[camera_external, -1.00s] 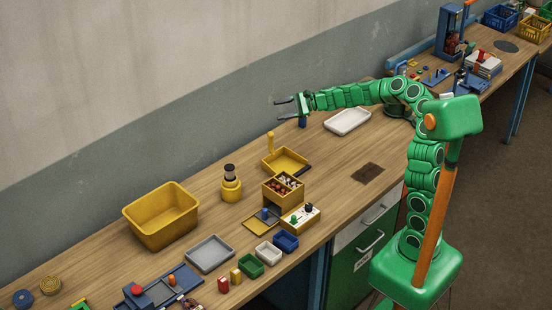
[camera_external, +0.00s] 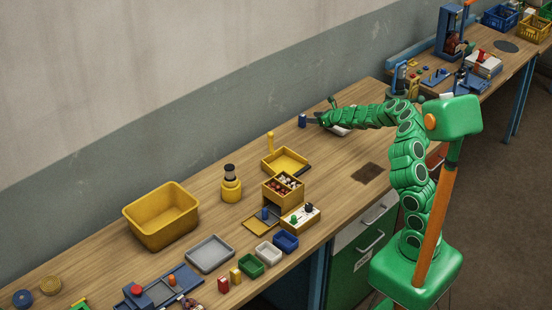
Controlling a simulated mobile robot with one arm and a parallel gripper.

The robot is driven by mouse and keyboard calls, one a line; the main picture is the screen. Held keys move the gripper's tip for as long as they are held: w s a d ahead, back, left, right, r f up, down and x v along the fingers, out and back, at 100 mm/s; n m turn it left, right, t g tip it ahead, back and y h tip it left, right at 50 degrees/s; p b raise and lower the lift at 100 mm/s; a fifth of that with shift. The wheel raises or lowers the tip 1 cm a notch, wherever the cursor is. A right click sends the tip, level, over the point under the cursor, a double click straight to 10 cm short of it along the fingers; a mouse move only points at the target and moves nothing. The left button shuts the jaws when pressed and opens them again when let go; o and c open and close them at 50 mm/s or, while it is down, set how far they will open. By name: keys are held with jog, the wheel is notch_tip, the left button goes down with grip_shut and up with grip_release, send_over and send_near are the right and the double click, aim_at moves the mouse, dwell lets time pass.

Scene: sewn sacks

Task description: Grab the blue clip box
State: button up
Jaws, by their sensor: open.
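A small upright blue object (camera_external: 302,121), likely the blue clip box, stands on the wooden bench near the wall; its details are too small to tell. My gripper (camera_external: 318,111) is low over the bench, just to the right of it. Its dark fingers are spread apart, with one finger close to the blue object's right side. I cannot tell whether they touch. Nothing shows between the fingers.
A white tray (camera_external: 341,131) lies partly hidden under my arm. A yellow tray (camera_external: 287,160) with a yellow post, an open box of small parts (camera_external: 283,190) and a large yellow bin (camera_external: 161,215) stand further left.

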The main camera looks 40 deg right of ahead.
aim_at(305, 117)
jog(key=shift+x, duration=0.8)
jog(key=shift+w+f, duration=0.2)
jog(key=shift+w, duration=0.4)
jog(key=shift+x, duration=2.4)
jog(key=shift+a+r, duration=0.1)
jog(key=shift+a, duration=0.1)
jog(key=c, duration=1)
jog(key=shift+c, duration=0.2)
jog(key=shift+r, duration=0.1)
